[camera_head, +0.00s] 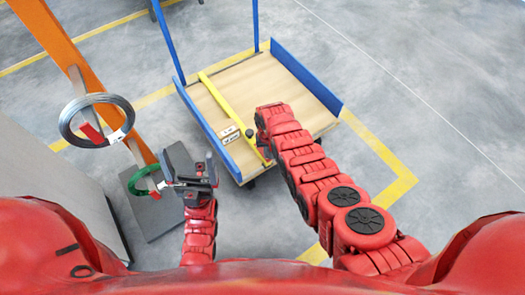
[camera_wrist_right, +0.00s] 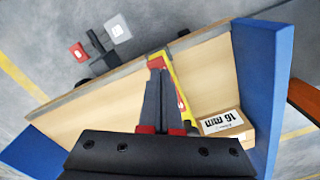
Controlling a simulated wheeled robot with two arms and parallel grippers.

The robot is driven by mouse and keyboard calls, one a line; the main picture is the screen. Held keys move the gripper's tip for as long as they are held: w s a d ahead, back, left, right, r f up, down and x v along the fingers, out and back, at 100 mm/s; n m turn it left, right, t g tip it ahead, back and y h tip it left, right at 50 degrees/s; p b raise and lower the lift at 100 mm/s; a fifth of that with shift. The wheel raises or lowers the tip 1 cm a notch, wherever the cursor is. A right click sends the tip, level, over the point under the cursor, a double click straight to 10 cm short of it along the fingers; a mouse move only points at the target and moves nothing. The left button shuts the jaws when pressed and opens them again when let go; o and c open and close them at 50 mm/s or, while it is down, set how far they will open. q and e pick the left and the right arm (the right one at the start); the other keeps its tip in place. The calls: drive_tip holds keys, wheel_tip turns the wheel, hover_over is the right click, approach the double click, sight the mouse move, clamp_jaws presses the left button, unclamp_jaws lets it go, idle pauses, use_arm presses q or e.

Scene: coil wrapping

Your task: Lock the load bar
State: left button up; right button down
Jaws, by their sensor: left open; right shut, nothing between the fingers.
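The yellow load bar (camera_head: 219,97) lies across the wooden deck of a blue-sided cart (camera_head: 290,82). Its near end is beside my right gripper (camera_head: 265,148), which the arm partly hides in the head view. In the right wrist view the shut fingers of my right gripper (camera_wrist_right: 158,78) are right in front of the yellow bar (camera_wrist_right: 182,92), with a red part on it. I cannot tell whether they touch. My left gripper (camera_head: 188,168) is open and empty, left of the cart and apart from the bar.
A small box (camera_head: 228,134) marked 16 mm sits by the cart's left blue side; it also shows in the right wrist view (camera_wrist_right: 222,124). A wire coil (camera_head: 64,128) hangs by an orange post (camera_head: 62,42). A green ring (camera_head: 133,184) is close to my left gripper. Floor right of the cart is clear.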

wheel_tip(320, 180, up, 7)
drive_tip(key=p, duration=0.6)
drive_tip(key=shift+p, duration=0.3)
idle(0.4)
